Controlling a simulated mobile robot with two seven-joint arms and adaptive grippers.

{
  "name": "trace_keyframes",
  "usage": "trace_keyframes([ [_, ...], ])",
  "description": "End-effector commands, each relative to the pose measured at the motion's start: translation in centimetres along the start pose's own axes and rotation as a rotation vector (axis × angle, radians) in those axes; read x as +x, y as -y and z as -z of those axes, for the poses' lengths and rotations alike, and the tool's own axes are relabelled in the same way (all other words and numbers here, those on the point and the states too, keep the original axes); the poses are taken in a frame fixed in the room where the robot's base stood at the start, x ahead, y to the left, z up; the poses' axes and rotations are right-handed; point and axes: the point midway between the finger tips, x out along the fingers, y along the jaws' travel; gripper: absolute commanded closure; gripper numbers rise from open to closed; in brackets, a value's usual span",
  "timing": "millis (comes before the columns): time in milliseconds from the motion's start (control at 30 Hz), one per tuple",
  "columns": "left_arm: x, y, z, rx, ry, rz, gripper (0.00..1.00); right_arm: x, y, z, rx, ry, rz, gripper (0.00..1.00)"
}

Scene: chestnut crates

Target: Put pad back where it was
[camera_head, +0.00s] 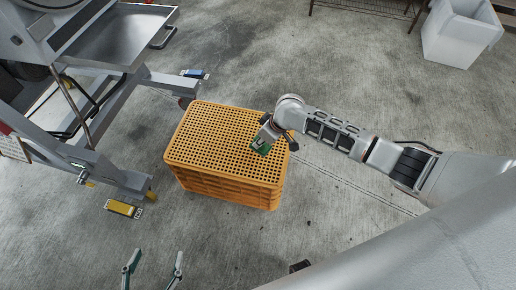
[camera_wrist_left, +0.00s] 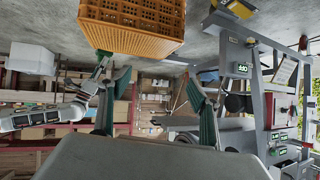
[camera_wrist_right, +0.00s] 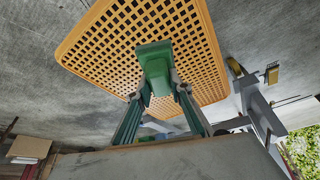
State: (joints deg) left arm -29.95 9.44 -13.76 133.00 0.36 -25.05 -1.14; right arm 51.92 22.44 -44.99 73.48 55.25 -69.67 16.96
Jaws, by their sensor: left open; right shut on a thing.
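The pad (camera_wrist_right: 154,58) is a green block. My right gripper (camera_wrist_right: 160,92) is shut on it in the right wrist view. In the head view the pad (camera_head: 261,147) is at the right part of the perforated top of an orange crate (camera_head: 205,135), with my right gripper (camera_head: 267,137) just above it. I cannot tell whether the pad touches the crate. The crate (camera_wrist_right: 95,45) fills the upper part of the right wrist view. My left gripper (camera_head: 152,270) is open and empty at the bottom of the head view, apart from the crate; its fingers also show in the left wrist view (camera_wrist_left: 158,88).
A grey metal machine frame (camera_head: 120,175) stands left of the crate, with a yellow piece (camera_head: 119,208) and a blue piece (camera_head: 194,73) near its feet. A white bin (camera_head: 460,38) stands at the far right. Concrete floor around the crate's front is clear.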

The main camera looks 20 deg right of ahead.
Motion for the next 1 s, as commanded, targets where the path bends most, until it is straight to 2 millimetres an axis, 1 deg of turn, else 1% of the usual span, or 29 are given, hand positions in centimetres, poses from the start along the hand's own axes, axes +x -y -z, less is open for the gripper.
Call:
trace_keyframes([
  [33, 0.2, -0.6, -0.4, -0.018, 0.001, -0.009, 0.37, 1.8, 0.3, -1.2, 0.004, 0.011, 0.008, 1.00],
  [133, 0.4, -1.0, 0.4, -0.035, -0.020, -0.015, 0.37, 2.8, 0.2, -1.5, 0.003, 0.007, 0.005, 1.00],
  [233, 0.4, -1.2, 1.0, -0.044, -0.033, -0.018, 0.37, 3.2, 0.1, -1.4, 0.001, 0.002, 0.002, 1.00],
  [367, 0.5, -1.4, 1.3, -0.052, -0.041, -0.021, 0.37, 3.6, 0.0, -1.5, 0.000, 0.001, 0.001, 1.00],
  [533, 0.8, -2.1, 1.4, -0.084, -0.052, -0.032, 0.37, 6.3, 0.2, -3.0, 0.002, 0.009, 0.005, 1.00],
  [600, 0.8, -2.3, 1.8, -0.100, -0.064, -0.037, 0.37, 7.1, 0.2, -3.4, 0.002, 0.009, 0.004, 1.00],
  [667, 0.8, -2.5, 2.4, -0.109, -0.077, -0.039, 0.37, 7.3, 0.1, -3.3, 0.002, 0.005, 0.003, 1.00],
  [800, 0.8, -2.4, 3.4, -0.110, -0.097, -0.038, 0.37, 6.9, -0.1, -2.8, 0.000, -0.002, -0.001, 1.00],
  [1000, 0.8, -2.3, 3.4, -0.110, -0.097, -0.037, 0.37, 7.1, -0.1, -2.9, 0.001, -0.002, -0.001, 1.00],
])
